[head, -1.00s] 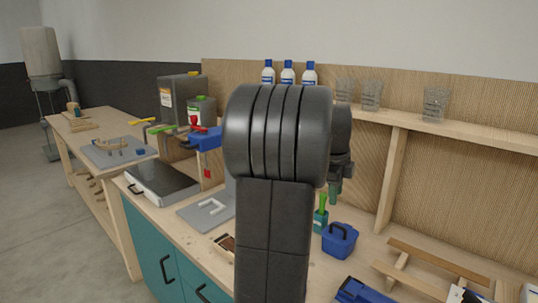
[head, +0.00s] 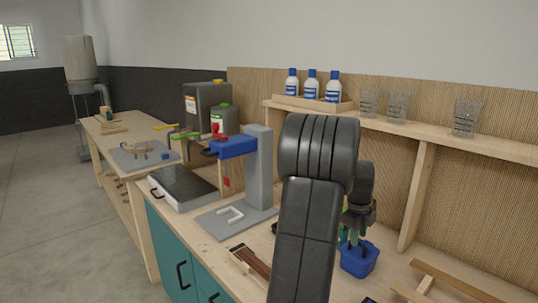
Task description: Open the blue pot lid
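The blue pot (head: 357,262) stands on the workbench right of my arm. My gripper (head: 354,238) points down just over its top. The gripper's fingers overlap the pot's upper part and handle, so the lid's state and any contact are hard to see. Small green parts show around the fingers; I cannot tell fingertips from the green item behind. Whether the fingers are open or shut is unclear.
My arm covers the bench's middle. A drill press with a grey base (head: 225,222) stands left, and a brown-topped wooden item (head: 250,262) lies near the front edge. A wooden frame (head: 450,285) lies right. Bottles (head: 311,87) and glasses (head: 467,117) stand on the shelf above.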

